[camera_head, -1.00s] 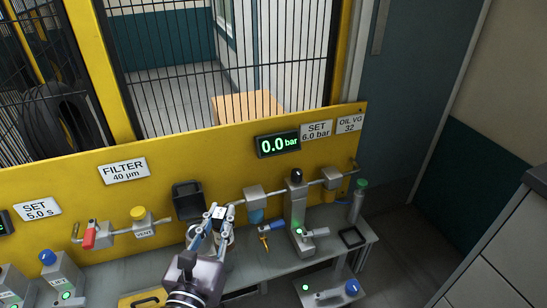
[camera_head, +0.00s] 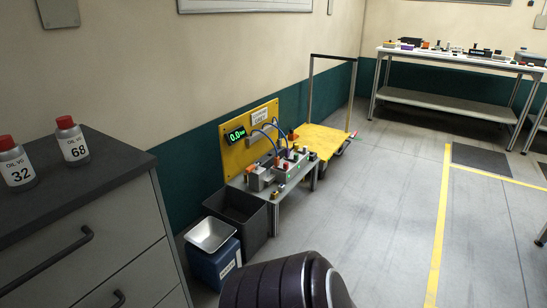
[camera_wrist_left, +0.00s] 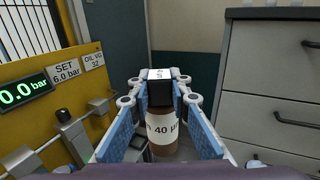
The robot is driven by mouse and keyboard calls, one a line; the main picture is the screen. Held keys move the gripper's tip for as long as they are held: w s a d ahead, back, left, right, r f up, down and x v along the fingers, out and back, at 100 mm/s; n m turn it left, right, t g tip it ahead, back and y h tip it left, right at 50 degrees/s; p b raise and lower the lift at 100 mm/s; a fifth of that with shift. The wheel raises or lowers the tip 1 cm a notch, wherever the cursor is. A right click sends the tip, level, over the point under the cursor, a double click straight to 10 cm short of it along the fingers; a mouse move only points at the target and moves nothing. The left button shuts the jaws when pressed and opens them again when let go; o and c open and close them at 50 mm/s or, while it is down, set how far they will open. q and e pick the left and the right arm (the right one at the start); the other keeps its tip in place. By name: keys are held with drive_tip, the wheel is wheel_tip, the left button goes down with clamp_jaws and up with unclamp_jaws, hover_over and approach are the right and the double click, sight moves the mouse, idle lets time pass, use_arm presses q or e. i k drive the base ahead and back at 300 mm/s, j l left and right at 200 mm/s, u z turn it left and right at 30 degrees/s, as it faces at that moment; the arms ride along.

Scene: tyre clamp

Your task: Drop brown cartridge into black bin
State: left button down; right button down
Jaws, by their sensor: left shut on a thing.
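In the left wrist view my left gripper (camera_wrist_left: 159,88) is shut on the brown cartridge (camera_wrist_left: 162,132). The cartridge has a black top and a white label reading 40 µ. It is held between the blue-padded fingers, and its lower end is partly hidden. In the head view the black bin (camera_head: 257,229) stands open-topped on the floor, just in front of the small bench with the yellow panel. The bin looks dark inside; its bottom cannot be made out. My left gripper and the cartridge are outside the head view. My right gripper is in neither current view.
A blue scale with a silver pan (camera_head: 211,234) stands beside the bin. A grey cabinet (camera_head: 85,235) with two oil bottles is at left. A yellow cart (camera_head: 325,138) is beyond the small bench.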

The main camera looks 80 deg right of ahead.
sight(231, 215)
drive_tip(key=z, duration=2.3)
drive_tip(key=k, duration=0.05)
